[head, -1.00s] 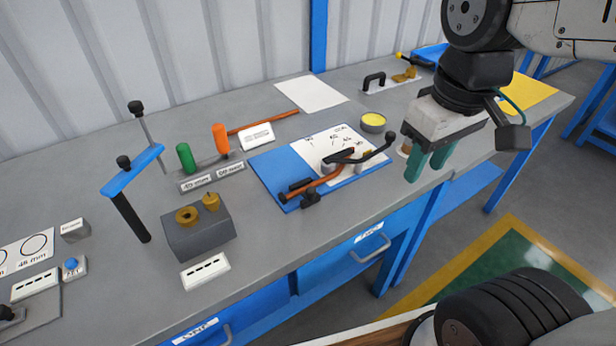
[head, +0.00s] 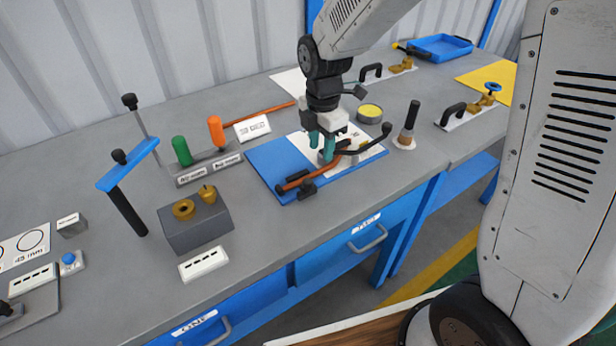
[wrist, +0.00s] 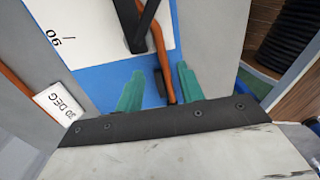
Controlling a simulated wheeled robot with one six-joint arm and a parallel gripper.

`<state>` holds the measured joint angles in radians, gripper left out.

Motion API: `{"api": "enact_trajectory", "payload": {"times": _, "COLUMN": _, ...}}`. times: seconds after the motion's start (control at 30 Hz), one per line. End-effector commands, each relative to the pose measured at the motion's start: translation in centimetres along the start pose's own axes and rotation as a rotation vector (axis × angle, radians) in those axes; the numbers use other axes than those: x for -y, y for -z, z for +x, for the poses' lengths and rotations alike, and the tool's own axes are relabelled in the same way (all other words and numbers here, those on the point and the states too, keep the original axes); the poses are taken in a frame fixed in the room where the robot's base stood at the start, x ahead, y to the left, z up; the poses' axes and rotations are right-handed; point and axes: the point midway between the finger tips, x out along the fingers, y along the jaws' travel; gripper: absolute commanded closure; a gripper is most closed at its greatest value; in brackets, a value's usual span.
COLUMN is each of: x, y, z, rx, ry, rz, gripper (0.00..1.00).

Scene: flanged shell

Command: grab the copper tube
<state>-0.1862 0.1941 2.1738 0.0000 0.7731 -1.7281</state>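A copper tube (head: 322,173) lies in the black-handled bender (head: 367,147) on the blue board (head: 270,165). It also shows in the wrist view (wrist: 163,62), running between the fingers, nearer the right one. My gripper (head: 321,145), with green fingers, is over the board at the bender. In the wrist view my gripper (wrist: 159,88) is open, with a wide gap between the fingers. I cannot tell how far the fingertips are above the tube. A second copper tube (head: 259,114) lies at the back, behind the 30 DEG card (head: 252,127).
Green (head: 182,151) and orange (head: 216,131) handles stand left of the board. A grey block (head: 195,229) with brass fittings is at the front left. A yellow-topped tin (head: 370,113) and a black-handled brush (head: 408,127) stand to the right.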

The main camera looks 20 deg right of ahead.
Motion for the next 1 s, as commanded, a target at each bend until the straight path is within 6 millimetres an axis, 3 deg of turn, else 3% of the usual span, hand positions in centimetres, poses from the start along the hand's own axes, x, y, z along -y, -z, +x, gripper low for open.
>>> {"api": "enact_trajectory", "payload": {"times": 0.4, "x": 0.4, "y": -0.2, "z": 5.4, "rx": 0.000, "ry": 0.003, "rz": 0.003, "gripper": 0.62}}
{"api": "enact_trajectory", "payload": {"times": 0.67, "x": 0.3, "y": -0.2, "z": 5.8, "rx": 0.000, "ry": 0.000, "rz": 0.003, "gripper": 0.62}}
{"api": "enact_trajectory", "payload": {"times": 0.83, "x": 0.3, "y": -0.2, "z": 5.7, "rx": 0.000, "ry": 0.000, "rz": 0.003, "gripper": 1.00}}
{"api": "enact_trajectory", "payload": {"times": 1.0, "x": 0.3, "y": -0.2, "z": 5.7, "rx": 0.000, "ry": 0.000, "rz": 0.003, "gripper": 1.00}}
